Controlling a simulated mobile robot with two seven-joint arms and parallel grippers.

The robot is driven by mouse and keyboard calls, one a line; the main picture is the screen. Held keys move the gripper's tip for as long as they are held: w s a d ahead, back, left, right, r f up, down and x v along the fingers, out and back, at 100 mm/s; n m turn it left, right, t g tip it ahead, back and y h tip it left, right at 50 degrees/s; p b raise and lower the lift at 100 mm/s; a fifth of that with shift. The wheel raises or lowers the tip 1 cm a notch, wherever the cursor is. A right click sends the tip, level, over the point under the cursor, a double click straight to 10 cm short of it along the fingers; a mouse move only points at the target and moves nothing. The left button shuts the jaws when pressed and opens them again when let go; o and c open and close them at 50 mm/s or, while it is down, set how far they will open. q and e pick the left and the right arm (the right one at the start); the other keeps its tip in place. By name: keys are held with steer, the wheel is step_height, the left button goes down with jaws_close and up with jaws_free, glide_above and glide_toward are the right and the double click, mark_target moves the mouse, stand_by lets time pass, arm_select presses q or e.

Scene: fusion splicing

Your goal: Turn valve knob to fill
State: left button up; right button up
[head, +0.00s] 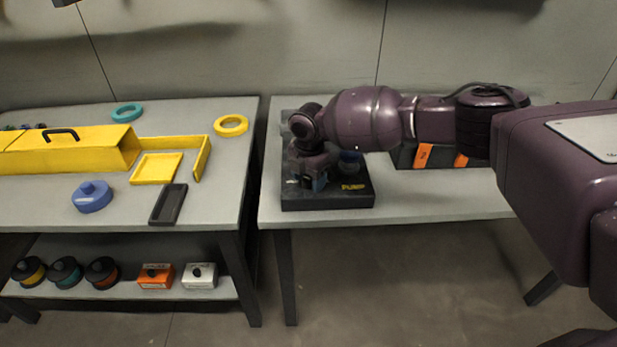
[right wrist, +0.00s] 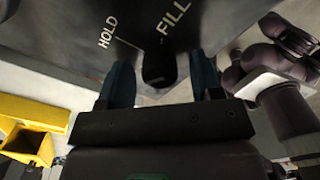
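The black pump unit (head: 335,200) with a yellow "PUMP" label sits on the right table. My right gripper (head: 313,182) is low over its left part and hides much of it, including the knob, in the head view. In the right wrist view, a dark valve knob (right wrist: 160,68) stands between the two fingers of my right gripper (right wrist: 162,82). A gap shows on each side of the knob, so the gripper looks open around it. The words HOLD and FILL (right wrist: 174,17) are printed on the panel beyond the knob. The knob's exact setting is hard to tell. My left gripper is not in view.
A dark bin with orange labels (head: 423,156) stands behind my right arm. A gap separates the tables. The right table's front right is clear.

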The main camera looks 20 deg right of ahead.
steer(key=c, duration=0.7)
steer(key=shift+c, duration=0.7)
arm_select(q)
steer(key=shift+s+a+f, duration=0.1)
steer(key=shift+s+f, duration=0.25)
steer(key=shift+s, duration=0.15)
